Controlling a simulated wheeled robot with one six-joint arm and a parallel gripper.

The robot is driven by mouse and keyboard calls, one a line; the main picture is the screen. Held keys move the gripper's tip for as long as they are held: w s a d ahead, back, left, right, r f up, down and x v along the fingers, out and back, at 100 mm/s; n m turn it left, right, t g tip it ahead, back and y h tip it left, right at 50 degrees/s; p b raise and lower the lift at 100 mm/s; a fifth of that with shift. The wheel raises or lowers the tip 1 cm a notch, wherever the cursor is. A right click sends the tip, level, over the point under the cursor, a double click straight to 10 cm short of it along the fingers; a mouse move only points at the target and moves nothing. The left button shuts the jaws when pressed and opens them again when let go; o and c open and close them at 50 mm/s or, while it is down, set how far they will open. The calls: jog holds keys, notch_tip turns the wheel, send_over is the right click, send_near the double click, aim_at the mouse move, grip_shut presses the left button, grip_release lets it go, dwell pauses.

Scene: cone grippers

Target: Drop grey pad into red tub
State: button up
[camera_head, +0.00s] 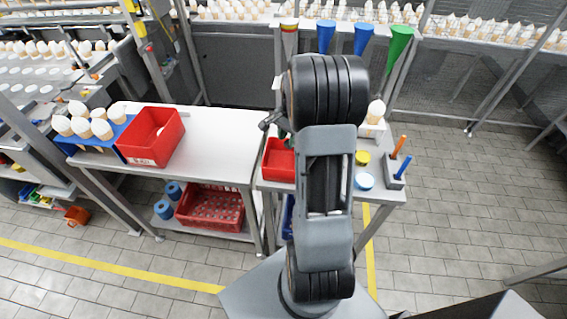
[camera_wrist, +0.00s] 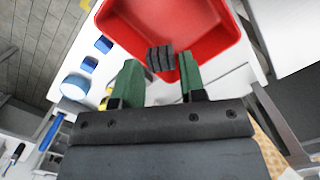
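A dark grey ribbed pad (camera_wrist: 160,59) sits between the green fingertips of my gripper (camera_wrist: 159,64) in the wrist view. The fingers appear shut on it, and it overlaps the near wall of the red tub (camera_wrist: 228,50). The tub is open at the top and lies just beyond the fingertips; the part of its floor that shows looks empty. In the head view a red tub (camera_head: 277,160) stands on the right table, partly hidden by my arm.
A larger red bin (camera_head: 152,137) stands on the left table (camera_head: 220,140) beside a blue tray of white cones (camera_head: 90,122). A yellow lid (camera_head: 362,158), a light blue round container (camera_head: 364,181) and a pen holder (camera_head: 393,178) stand right of my arm. Coloured cones rise behind.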

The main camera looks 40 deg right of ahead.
jog(key=o, duration=0.4)
jog(key=shift+r, duration=0.1)
jog(key=r, duration=0.4)
jog(key=d+r, duration=0.1)
jog(key=r, duration=0.4)
jog(key=r+b, duration=0.1)
jog(key=r, duration=0.3)
jog(key=shift+w+d+r, duration=0.2)
jog(key=shift+d+r, duration=0.05)
jog(key=shift+d, duration=0.05)
